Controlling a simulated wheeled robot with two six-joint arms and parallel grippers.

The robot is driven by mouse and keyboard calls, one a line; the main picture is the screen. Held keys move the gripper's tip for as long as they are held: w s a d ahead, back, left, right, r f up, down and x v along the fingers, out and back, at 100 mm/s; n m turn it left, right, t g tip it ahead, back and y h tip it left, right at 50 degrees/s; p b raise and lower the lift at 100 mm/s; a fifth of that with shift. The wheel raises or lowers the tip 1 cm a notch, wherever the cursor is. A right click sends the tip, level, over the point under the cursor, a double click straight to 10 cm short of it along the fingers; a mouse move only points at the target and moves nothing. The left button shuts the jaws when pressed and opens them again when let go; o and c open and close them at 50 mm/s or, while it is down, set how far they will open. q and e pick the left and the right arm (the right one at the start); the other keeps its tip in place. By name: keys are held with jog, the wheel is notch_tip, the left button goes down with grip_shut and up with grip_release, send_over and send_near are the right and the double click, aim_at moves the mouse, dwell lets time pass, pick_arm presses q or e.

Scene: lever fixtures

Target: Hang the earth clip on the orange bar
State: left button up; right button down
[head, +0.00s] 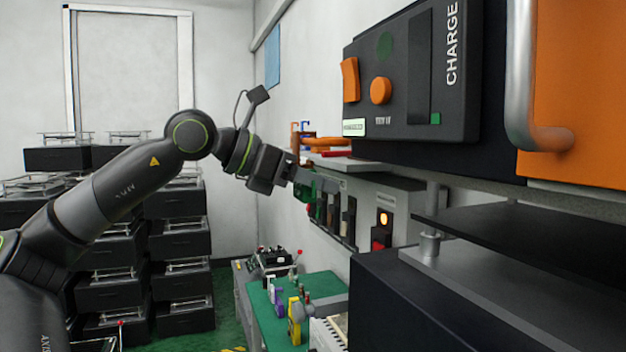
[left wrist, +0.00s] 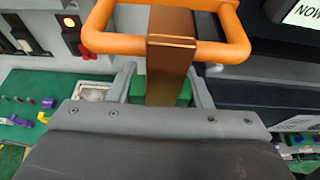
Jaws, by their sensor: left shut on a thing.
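The earth clip (left wrist: 172,62) is a copper-brown strip with a green part low down, between my left gripper's fingers in the left wrist view. My left gripper (left wrist: 162,88) is shut on it. The orange bar (left wrist: 222,50) is a rounded loop, and the clip's upper part crosses its near rail. I cannot tell whether the clip is hooked over the rail or only in front of it. In the head view my left gripper (head: 312,182) is just below the orange bar (head: 326,142), and the clip is mostly hidden. My right gripper is not in view.
The black CHARGE panel (head: 415,80) stands out from the wall close to the right of the bar. Grey boxes with a lit orange lamp (head: 384,219) are below. A green table (head: 322,286) with small coloured items is lower down. Black crates (head: 180,240) are stacked at left.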

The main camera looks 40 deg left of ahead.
pick_arm(q)
jog(key=o, duration=1)
jog(key=shift+o, duration=0.2)
jog(key=shift+s+a+b, duration=0.25)
jog(key=shift+s+b, duration=0.15)
jog(key=shift+b, duration=0.15)
jog(key=b+v, duration=0.5)
jog(key=v, duration=1.1)
jog(key=shift+s+r, duration=0.15)
jog(key=shift+r, duration=0.25)
jog(key=shift+a, duration=0.1)
